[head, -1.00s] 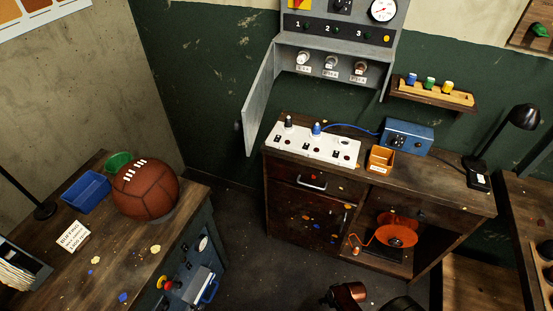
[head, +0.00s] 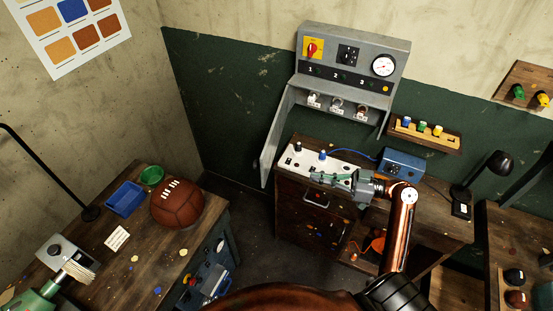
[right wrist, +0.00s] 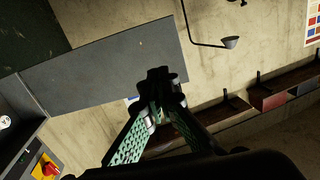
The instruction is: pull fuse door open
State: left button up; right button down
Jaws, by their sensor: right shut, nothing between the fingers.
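The fuse door (head: 276,138) is a grey metal panel on the left side of the grey fuse box (head: 352,62). It stands swung open to the left, and the fuse row (head: 336,103) behind it is exposed. My right gripper (head: 314,177) is shut and empty, pointing left in front of the white switch panel, right of the door's lower end in the picture. In the right wrist view the shut fingertips (right wrist: 160,78) show before the door's grey face (right wrist: 105,65); I cannot tell whether they touch it.
Below the box is a wooden cabinet with a white switch panel (head: 296,158) and a blue box (head: 401,162). A fuse rack (head: 425,134) hangs at right. A leather ball (head: 178,205) sits on the left bench. Dark floor lies between bench and cabinet.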

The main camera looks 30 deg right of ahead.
jog(key=r, duration=0.2)
jog(key=p, duration=0.4)
send_near(266, 167)
jog(key=shift+n, duration=0.3)
jog(key=x, duration=0.5)
jog(key=shift+w+f, duration=0.1)
jog(key=shift+w, duration=0.2)
jog(key=shift+w+a+f+p, duration=0.15)
jog(key=shift+w+a+p, duration=0.25)
jog(key=shift+w+a, duration=0.15)
